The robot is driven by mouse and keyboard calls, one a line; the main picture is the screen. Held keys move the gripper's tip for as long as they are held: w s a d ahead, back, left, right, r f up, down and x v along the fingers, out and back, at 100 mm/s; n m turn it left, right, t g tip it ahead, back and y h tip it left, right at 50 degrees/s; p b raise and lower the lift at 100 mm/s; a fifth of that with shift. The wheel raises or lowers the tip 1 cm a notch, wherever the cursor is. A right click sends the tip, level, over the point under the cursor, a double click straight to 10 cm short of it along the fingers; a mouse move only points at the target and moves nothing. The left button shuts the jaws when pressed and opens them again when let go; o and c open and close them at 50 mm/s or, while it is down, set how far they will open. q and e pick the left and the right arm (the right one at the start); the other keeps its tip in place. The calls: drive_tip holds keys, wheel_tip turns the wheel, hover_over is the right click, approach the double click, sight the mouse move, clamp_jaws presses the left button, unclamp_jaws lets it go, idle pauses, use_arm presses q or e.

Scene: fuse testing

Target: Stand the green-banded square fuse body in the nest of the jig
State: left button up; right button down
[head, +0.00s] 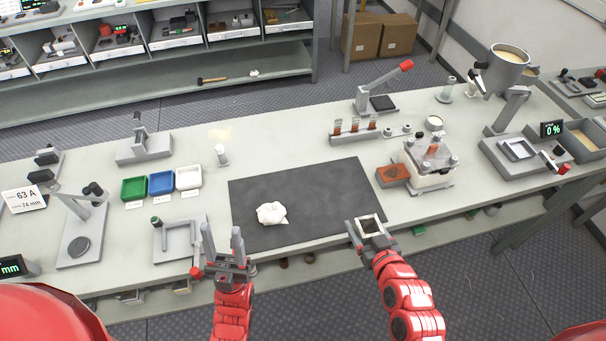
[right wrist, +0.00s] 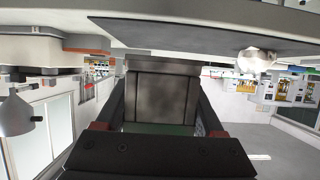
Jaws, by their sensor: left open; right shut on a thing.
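My right gripper (head: 368,232) is shut on a square body with an open, hollow end, held above the front right edge of the dark mat. In the right wrist view the square fuse body (right wrist: 160,95) sits grey between the fingers, with a strip of green (right wrist: 165,129) at its lower end. A grey plate with a U-shaped frame (head: 180,240), apparently the jig, stands at the left front of the bench. A green-topped post is at its left corner. My left gripper (head: 224,245) is open and empty, just right of this frame, its fingers pointing up in the picture.
A crumpled white cloth (head: 271,213) lies on the dark mat (head: 330,190). Green, blue and white trays (head: 161,184) stand behind the frame. A lever press (head: 80,235) stands left of it. A clamped fixture (head: 432,165) with an orange-brown block stands right of the mat.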

drive_tip(key=w+a+b, duration=0.2)
drive_tip(key=b, duration=0.1)
drive_tip(key=w+a+b, duration=0.1)
drive_tip(key=shift+w+f, duration=0.1)
drive_tip(key=shift+f, duration=0.15)
drive_tip(key=w+a+b, duration=0.1)
drive_tip(key=w+a, duration=0.1)
drive_tip(key=w, duration=0.1)
drive_tip(key=shift+a+f+b, duration=0.1)
drive_tip(key=shift+b, duration=0.25)
drive_tip(key=p, duration=0.3)
hover_over(325, 198)
drive_tip(key=s, duration=0.1)
drive_tip(key=shift+s+d, duration=0.15)
drive_tip(key=shift+d, duration=0.2)
drive_tip(key=shift+w+a+p, duration=0.25)
drive_tip(key=shift+w+p, duration=0.05)
drive_tip(key=shift+w, duration=0.15)
drive_tip(key=shift+w+a+f, duration=0.15)
drive_tip(key=shift+f, duration=0.05)
wheel_tip(325, 198, down, 3)
drive_tip(key=shift+f+p, duration=0.1)
drive_tip(key=shift+p, duration=0.85)
drive_tip(key=shift+f, duration=0.1)
